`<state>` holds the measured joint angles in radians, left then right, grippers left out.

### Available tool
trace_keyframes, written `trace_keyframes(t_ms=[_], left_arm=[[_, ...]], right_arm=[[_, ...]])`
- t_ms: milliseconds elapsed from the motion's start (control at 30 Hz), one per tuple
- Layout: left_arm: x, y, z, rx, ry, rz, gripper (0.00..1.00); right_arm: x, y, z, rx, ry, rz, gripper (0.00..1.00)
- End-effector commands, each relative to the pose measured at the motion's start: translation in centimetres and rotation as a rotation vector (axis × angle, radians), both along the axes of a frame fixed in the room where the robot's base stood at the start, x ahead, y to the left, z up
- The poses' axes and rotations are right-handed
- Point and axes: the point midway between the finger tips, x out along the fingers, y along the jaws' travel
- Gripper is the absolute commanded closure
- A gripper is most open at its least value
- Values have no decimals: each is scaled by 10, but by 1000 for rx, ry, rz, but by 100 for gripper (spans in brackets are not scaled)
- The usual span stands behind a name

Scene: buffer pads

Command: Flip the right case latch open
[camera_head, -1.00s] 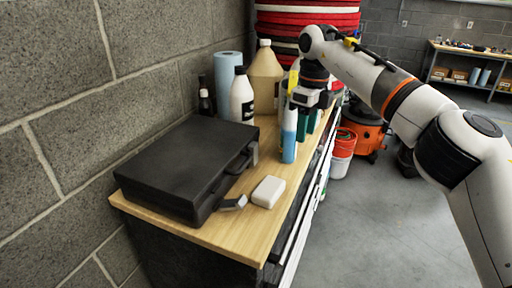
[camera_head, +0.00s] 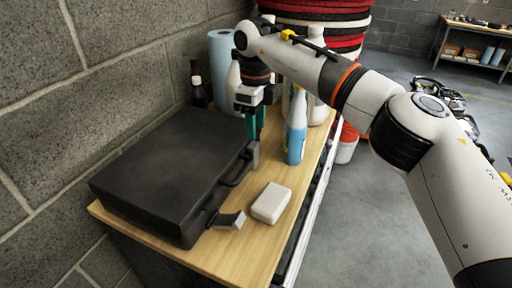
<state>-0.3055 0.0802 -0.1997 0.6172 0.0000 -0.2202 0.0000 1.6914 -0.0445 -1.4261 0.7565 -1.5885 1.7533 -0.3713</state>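The black case (camera_head: 165,172) lies flat and closed on the wooden bench, its handle side facing right. Its near grey latch (camera_head: 230,220) sticks outward from the case's edge. Its far grey latch (camera_head: 255,155) stands roughly upright against the front edge, beyond the handle (camera_head: 238,170). My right gripper (camera_head: 255,138) points down with teal fingers just above and behind the far latch. I see no clear contact with it. The fingers overlap in this view, so their gap is unclear. My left gripper is not in view.
A whitish block (camera_head: 271,203) lies on the bench (camera_head: 240,255) right of the case. A blue-and-white spray bottle (camera_head: 295,135) stands right of my gripper. A blue roll (camera_head: 222,70), a dark bottle (camera_head: 198,90) and pale jugs stand behind. A block wall borders the left.

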Motion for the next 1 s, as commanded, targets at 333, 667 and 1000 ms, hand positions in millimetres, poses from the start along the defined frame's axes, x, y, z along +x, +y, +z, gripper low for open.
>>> trace_keyframes(t_ms=[333,667,1000], left_arm=[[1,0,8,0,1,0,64],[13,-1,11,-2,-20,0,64],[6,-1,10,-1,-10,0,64]], right_arm=[[0,-1,-64,0,2,-2,60],[0,-1,-82,-1,-1,-2,60],[1,-1,-82,0,-1,-2,88]])
